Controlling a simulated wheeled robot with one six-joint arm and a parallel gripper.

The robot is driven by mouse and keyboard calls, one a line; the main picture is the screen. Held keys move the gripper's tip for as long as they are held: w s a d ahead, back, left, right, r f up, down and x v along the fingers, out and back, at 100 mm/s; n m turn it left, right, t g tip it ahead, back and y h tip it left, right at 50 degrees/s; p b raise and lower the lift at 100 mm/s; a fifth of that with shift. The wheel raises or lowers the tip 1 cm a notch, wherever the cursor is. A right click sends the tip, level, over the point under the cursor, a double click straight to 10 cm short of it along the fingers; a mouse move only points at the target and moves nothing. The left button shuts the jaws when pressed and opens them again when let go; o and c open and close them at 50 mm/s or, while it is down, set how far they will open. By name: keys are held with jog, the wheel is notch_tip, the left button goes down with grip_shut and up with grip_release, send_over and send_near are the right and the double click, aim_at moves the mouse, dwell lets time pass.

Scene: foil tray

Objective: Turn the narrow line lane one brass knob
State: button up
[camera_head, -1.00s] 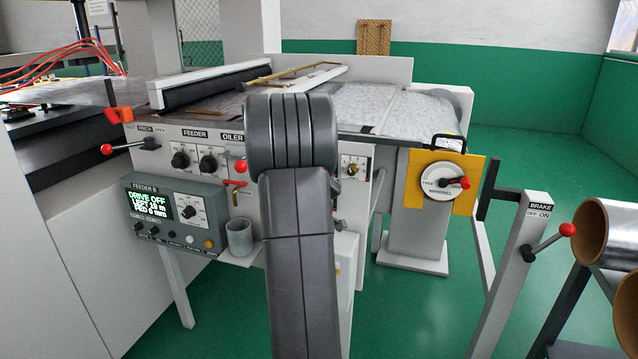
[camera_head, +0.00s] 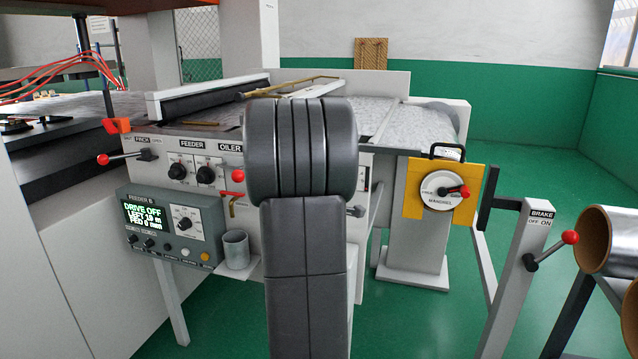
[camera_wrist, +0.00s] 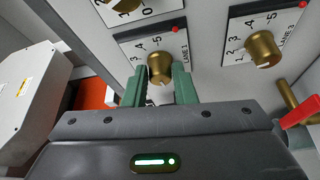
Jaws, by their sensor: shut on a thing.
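A second brass knob (camera_wrist: 263,49) on a plate marked LANE 3 is to the right. A third brass knob (camera_wrist: 126,5) is partly cut off at the top. In the head view my arm hides the gripper and the held knob.
A red-handled brass valve (camera_wrist: 297,112) is close to the gripper's right in the wrist view. In the head view, a control box (camera_head: 174,226) reads DRIVE OFF, a cup (camera_head: 237,249) stands below the panel, and a yellow mandrel plate (camera_head: 413,190) and brake lever (camera_head: 552,246) are at right.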

dwell(0.4)
jog(key=o, duration=1)
jog(key=shift+s, duration=0.1)
jog(key=s, duration=0.9)
jog(key=s+d+f, duration=0.1)
jog(key=s, duration=0.3)
jog(key=shift+s+b, duration=0.3)
jog(key=shift+w+r, duration=0.1)
jog(key=w, duration=0.9)
jog(key=w+a, duration=0.1)
jog(key=w, duration=0.3)
jog(key=shift+w+r+p, duration=0.3)
jog(key=shift+w+r, duration=0.05)
jog(key=shift+r, duration=0.05)
jog(key=shift+s, duration=0.1)
